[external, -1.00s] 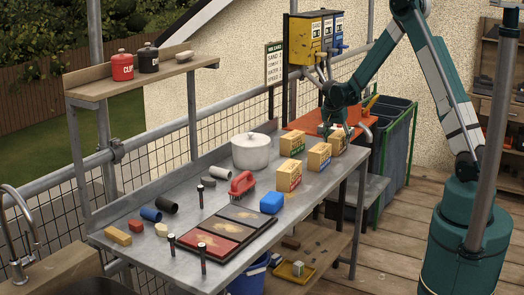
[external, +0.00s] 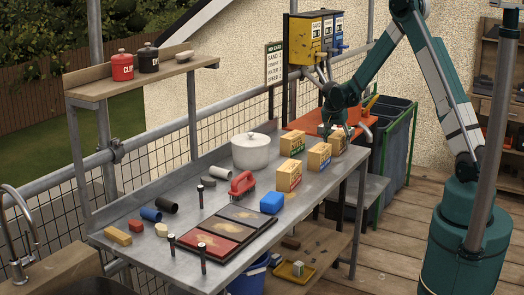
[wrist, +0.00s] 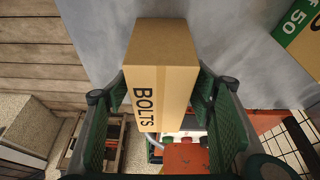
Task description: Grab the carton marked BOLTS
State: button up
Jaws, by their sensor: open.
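The carton marked BOLTS (wrist: 160,95) is a brown box, and its black lettering is readable in the wrist view. It stands between the two green pads of my gripper (wrist: 162,88), which is open, with one finger on either side. The right pad looks very close to the carton's side; I cannot tell whether it touches. In the external view my gripper (external: 337,128) is over the carton (external: 339,143) at the far right end of the metal bench (external: 225,180), partly covering it.
Other cartons stand close by: one with a blue label (external: 319,157), one with a green label (external: 291,143) and one with a red label (external: 289,175). A white pot (external: 250,152) is farther left.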

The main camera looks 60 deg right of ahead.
jog(key=shift+f, duration=0.2)
dwell(0.4)
jog(key=c, duration=1.3)
jog(key=shift+o, duration=0.2)
jog(key=shift+r, duration=0.2)
jog(key=shift+r+p, duration=0.65)
jog(key=shift+r, duration=4.4)
